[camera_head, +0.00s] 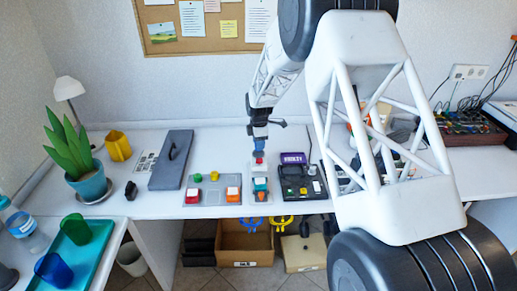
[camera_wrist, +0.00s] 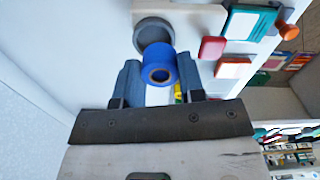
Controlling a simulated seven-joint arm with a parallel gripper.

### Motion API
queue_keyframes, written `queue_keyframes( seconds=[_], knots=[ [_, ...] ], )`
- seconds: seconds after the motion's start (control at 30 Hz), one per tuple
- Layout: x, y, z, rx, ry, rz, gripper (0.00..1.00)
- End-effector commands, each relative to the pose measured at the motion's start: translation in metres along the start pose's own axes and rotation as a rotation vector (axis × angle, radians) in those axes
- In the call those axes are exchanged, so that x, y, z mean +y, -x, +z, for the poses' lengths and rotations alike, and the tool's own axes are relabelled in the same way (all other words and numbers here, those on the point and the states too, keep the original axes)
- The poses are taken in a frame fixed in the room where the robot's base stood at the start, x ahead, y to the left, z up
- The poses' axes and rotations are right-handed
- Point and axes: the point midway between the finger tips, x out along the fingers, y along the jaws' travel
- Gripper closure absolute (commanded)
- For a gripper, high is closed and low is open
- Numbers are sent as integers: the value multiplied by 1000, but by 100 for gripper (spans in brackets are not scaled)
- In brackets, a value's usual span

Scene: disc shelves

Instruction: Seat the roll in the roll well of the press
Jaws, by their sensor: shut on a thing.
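My gripper (camera_wrist: 158,72) is shut on a blue roll (camera_wrist: 161,66), which sits between its two blue-grey fingers with its open core facing the wrist camera. The grey round roll well (camera_wrist: 152,29) shows just beyond the roll in the wrist view, and the roll overlaps its near edge there. I cannot tell how high the roll is above it. In the head view my gripper (camera_head: 259,148) points down at the back end of the pale press (camera_head: 250,196). The roll is not clear in the head view. The press carries a red block (camera_wrist: 212,47) beside the well.
A grey panel with several coloured buttons (camera_head: 212,190) lies left of the press. A dark box (camera_head: 301,182) with a purple label stands close on the right. A dark flat board with a handle (camera_head: 171,160) lies farther left. Bare white table shows behind the left panel.

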Motion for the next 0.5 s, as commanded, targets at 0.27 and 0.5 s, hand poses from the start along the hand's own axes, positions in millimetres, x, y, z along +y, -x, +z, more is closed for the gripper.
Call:
queue_keyframes(
  seconds=[0.27, 0.5],
  knots=[
    [7, -19, 0, 0, 0, -2, 90],
    [8, -36, 0, 0, 0, 0, 90]
  ],
)
